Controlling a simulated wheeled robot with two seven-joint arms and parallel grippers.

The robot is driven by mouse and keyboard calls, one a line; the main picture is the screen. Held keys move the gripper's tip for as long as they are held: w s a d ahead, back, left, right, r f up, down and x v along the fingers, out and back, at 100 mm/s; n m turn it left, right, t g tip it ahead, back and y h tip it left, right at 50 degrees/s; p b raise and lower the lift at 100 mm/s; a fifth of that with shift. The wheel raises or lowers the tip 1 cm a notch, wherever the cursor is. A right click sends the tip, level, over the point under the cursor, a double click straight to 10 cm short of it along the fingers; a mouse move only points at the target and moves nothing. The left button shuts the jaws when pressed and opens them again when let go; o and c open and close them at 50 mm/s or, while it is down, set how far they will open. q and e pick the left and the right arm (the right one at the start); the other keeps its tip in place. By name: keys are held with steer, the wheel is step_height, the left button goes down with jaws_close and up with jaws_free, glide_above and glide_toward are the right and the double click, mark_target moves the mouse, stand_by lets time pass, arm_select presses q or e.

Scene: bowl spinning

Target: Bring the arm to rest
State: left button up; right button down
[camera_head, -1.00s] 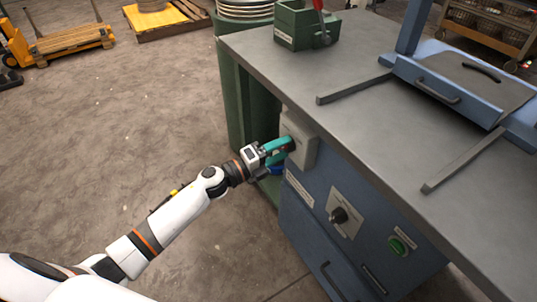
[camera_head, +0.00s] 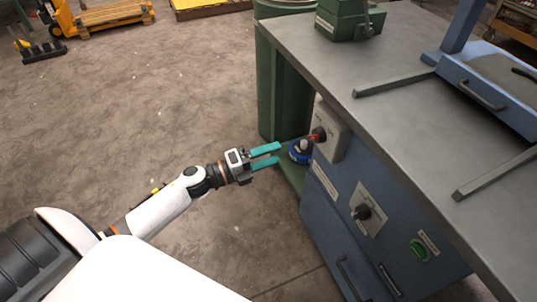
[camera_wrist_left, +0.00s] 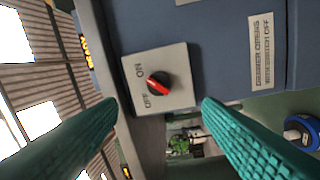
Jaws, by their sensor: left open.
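My left gripper (camera_head: 279,155) has two teal fingers spread apart with nothing between them. It is in front of the workbench's left end, apart from the red and black rotary switch (camera_head: 318,134) on its grey box. In the left wrist view the fingers (camera_wrist_left: 158,115) stand either side of the picture. Beyond them the switch knob (camera_wrist_left: 158,84) sits on a plate marked ON and OFF. My white left arm (camera_head: 160,212) reaches in from the lower left. My right gripper is not in view.
The blue workbench cabinet (camera_head: 335,215) carries a black knob (camera_head: 361,212) and a green button (camera_head: 419,250). A blue round object (camera_head: 299,152) is behind the fingers, near a green drum (camera_head: 278,90). The grey tabletop (camera_head: 400,125) overhangs the cabinet. Open floor lies left of the arm.

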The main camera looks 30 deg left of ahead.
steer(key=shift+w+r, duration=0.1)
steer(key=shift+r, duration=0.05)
